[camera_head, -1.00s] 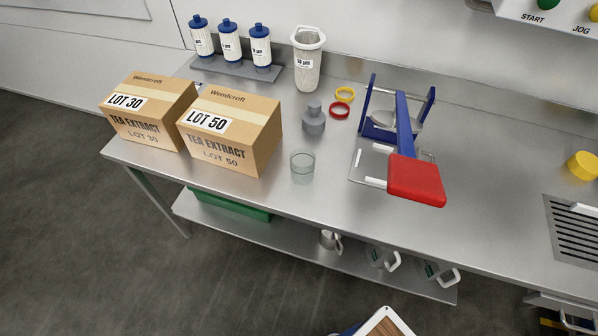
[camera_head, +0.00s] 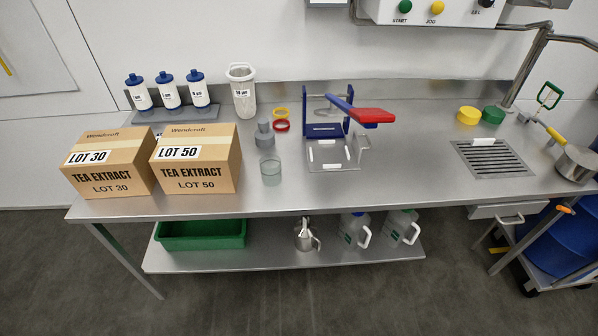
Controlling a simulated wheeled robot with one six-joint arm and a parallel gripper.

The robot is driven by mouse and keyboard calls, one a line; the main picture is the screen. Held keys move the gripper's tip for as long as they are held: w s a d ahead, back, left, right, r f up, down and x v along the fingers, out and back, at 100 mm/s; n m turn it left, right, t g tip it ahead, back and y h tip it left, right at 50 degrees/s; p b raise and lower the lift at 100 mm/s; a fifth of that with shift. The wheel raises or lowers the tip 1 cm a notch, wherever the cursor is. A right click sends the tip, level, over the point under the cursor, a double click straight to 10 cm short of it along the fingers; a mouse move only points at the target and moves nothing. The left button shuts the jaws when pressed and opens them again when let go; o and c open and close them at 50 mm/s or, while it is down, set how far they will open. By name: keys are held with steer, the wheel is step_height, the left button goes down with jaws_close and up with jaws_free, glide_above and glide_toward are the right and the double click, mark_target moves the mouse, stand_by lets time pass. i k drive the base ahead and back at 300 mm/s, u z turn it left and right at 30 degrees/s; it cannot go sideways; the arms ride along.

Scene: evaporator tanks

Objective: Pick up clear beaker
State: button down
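The clear beaker (camera_head: 270,172) stands upright on the steel bench (camera_head: 400,182), near its front edge. It is a small see-through cup, just right of the LOT 50 box and in front of a grey bottle-shaped piece. Nothing touches it that I can see. My gripper does not show in this view.
Two tea extract boxes, LOT 30 (camera_head: 107,164) and LOT 50 (camera_head: 197,163), stand left of the beaker. The grey piece (camera_head: 264,133) is close behind it. A blue press with a red handle (camera_head: 372,116) stands to the right.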

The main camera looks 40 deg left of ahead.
mark_target(270, 166)
steer(key=z, duration=0.75)
steer(key=i, duration=0.85)
steer(key=u, duration=2.9)
steer(key=i, duration=0.5)
steer(key=z, duration=0.9)
steer(key=k, duration=0.8)
steer(key=u, duration=0.7)
